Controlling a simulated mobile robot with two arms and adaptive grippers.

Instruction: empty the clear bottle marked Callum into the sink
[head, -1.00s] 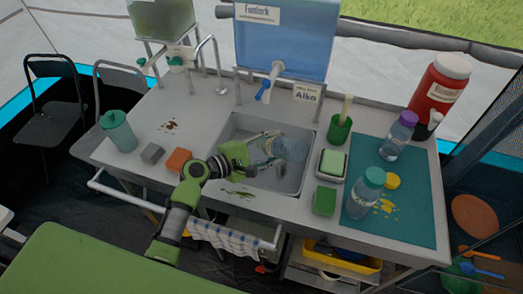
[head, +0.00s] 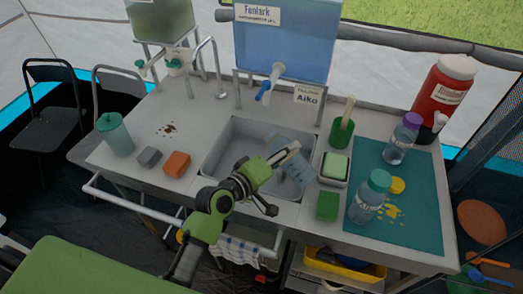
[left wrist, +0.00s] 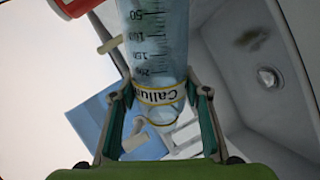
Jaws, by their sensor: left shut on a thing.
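My left gripper (head: 279,178) is shut on the clear bottle (head: 291,163), over the right part of the grey sink (head: 222,150). The bottle is tilted, and my fingers cover part of it. My right gripper is not in view.
Behind the sink stand a blue water tank (head: 290,40) with a tap and a curved faucet (head: 215,62). A soap dish (head: 333,168), green sponge (head: 327,206) and green cup (head: 341,133) stand close right. Two other bottles (head: 369,197) (head: 402,138) are on the teal mat (head: 415,215).

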